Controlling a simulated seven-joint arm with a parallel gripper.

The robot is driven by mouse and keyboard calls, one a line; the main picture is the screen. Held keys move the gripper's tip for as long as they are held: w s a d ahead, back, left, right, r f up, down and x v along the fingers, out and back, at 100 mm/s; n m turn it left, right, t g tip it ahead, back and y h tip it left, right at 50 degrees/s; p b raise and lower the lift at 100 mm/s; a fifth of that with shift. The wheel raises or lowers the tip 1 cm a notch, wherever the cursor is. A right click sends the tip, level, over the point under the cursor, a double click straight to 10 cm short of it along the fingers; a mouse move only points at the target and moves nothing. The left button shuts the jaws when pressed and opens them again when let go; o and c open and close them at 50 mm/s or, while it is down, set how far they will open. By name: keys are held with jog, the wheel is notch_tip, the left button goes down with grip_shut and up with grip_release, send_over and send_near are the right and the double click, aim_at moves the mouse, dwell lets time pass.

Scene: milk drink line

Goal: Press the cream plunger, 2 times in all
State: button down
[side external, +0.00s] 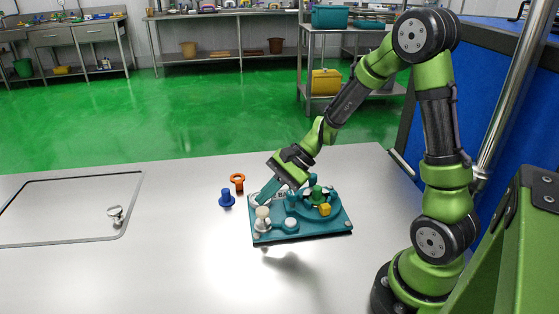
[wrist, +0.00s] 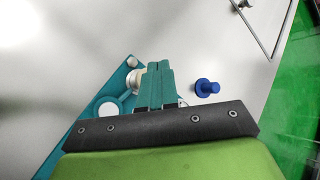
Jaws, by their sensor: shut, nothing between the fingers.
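The cream plunger (side external: 262,213) is a pale rounded knob at the front left corner of a teal board (side external: 300,236) on the table. My gripper (side external: 263,201) is shut and empty, pointing down at a slant. In the side view its fingertips are at the plunger's top; whether they touch it I cannot tell. In the wrist view the shut teal fingers (wrist: 158,68) are close beside the cream plunger (wrist: 133,80) and cover part of it.
The board also carries a white round disc (side external: 291,223), a green knob (side external: 317,194) and a yellow block (side external: 325,209). A blue flanged peg (side external: 226,198) and an orange ring piece (side external: 238,182) stand left of it. A metal knob (side external: 116,214) is farther left. The front table is clear.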

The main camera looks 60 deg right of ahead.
aim_at(267, 209)
jog(key=shift+r, duration=2.4)
